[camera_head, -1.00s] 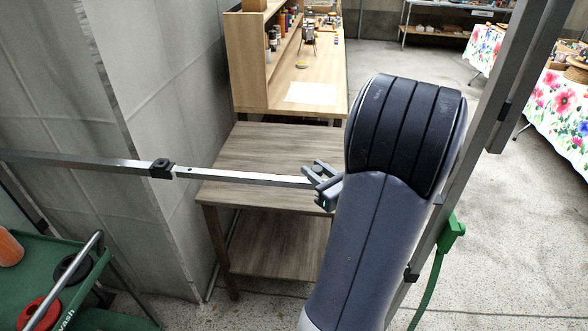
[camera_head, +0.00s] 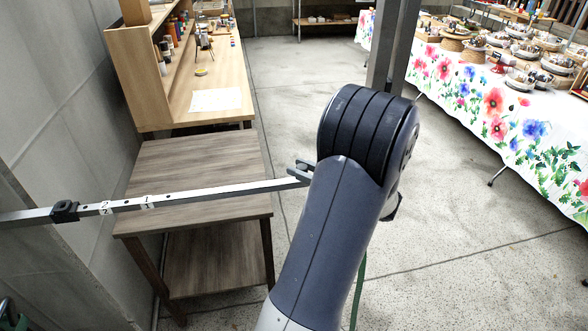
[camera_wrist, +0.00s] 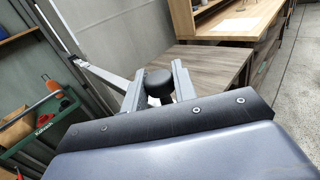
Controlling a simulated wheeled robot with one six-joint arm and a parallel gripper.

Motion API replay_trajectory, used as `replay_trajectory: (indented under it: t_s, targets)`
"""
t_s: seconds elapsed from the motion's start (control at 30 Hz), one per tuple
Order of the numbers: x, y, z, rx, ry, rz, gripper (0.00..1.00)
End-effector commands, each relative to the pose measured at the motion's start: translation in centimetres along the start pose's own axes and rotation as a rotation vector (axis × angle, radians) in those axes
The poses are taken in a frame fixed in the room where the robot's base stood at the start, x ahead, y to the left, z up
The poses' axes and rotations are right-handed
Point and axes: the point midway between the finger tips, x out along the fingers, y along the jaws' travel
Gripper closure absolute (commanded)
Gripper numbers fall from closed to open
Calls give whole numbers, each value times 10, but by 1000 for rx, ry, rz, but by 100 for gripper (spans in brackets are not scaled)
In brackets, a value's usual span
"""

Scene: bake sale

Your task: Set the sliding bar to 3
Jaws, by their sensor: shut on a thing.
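The sliding bar (camera_head: 220,189) is a thin silver rail that runs across the left half of the head view. It passes through a black collar (camera_head: 65,211), and the marks 2 and 1 show on the bar just right of that collar. No 3 can be seen. My gripper (camera_head: 301,172) is at the bar's right end, partly hidden behind my arm. In the wrist view, the fingers of my gripper (camera_wrist: 157,88) are on either side of a black knob (camera_wrist: 157,80) at the end of the bar. The bar (camera_wrist: 105,74) runs away to the upper left there.
A wooden side table (camera_head: 200,165) stands beneath the bar. Behind it is a wooden desk with shelves (camera_head: 135,75). A flowered-cloth table (camera_head: 500,100) is at right, and a green cart (camera_wrist: 38,134) is at left. Open floor lies between the tables.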

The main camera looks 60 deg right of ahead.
Motion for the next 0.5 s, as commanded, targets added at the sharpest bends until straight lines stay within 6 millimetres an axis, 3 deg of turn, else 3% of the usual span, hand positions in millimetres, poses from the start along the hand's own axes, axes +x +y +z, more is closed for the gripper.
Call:
replay_trajectory:
  t_s: [0.23,0.27,0.5]
  targets:
    - [0,0,0,0,-1,-1,100]
    - [0,0,0,0,-1,-1,73]
    - [0,0,0,-1,-1,-1,54]
